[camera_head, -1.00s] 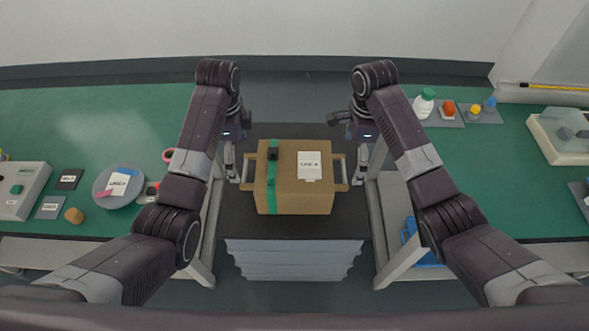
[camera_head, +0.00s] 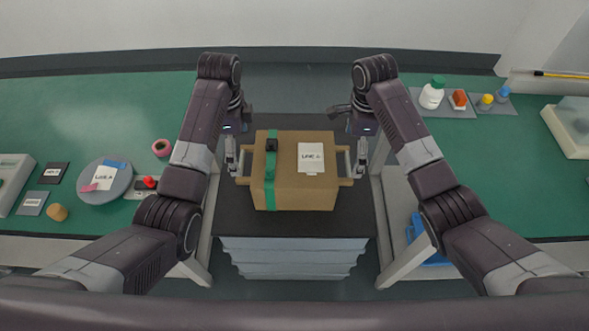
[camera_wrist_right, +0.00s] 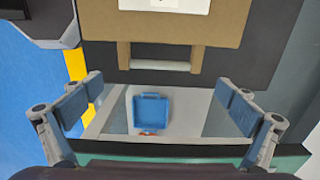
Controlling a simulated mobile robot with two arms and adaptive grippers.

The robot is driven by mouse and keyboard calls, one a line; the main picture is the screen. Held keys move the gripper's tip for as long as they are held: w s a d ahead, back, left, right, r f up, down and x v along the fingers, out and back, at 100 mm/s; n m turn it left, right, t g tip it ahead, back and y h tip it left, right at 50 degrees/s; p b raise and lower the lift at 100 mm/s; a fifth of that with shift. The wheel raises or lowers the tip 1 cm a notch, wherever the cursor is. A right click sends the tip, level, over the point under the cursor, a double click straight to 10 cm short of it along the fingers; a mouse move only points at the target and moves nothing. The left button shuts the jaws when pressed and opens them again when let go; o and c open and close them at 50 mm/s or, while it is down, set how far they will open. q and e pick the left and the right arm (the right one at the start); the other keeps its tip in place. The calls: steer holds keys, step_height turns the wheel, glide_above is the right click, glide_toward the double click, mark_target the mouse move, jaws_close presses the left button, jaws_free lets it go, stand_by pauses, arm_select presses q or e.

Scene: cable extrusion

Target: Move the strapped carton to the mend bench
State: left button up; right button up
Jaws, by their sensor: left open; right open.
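The strapped carton (camera_head: 315,195) is a brown box with a green strap (camera_head: 270,180) and a white label. It sits upright on a black-topped stand (camera_head: 235,225) between two green benches; the pictures do not show which is the mend bench. Bar handles stick out on its left and right. My left gripper (camera_head: 232,163) is open beside the left handle. My right gripper (camera_head: 358,163) is open beside the right handle. In the right wrist view, the right gripper's fingers (camera_wrist_right: 153,108) are wide apart with the handle (camera_wrist_right: 160,65) just beyond them, not visibly between them.
The left bench (camera_head: 60,110) holds a round grey plate (camera_head: 118,187), a pink ring (camera_head: 161,147) and small labelled cards. The right bench (camera_head: 480,170) holds a white bottle (camera_head: 432,93) and small coloured items. A blue tray (camera_wrist_right: 151,110) sits low under the right gripper.

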mark_target(243, 163)
arm_select(q)
step_height(243, 163, down, 7)
steer(key=shift+f, duration=0.1)
arm_select(e)
step_height(243, 163, down, 7)
steer(key=shift+f, duration=0.1)
arm_select(q)
steer(key=c, duration=1.8)
arm_select(e)
steer(key=c, duration=1.8)
arm_select(q)
steer(key=shift+r, duration=0.2)
arm_select(e)
steer(key=shift+r, duration=0.2)
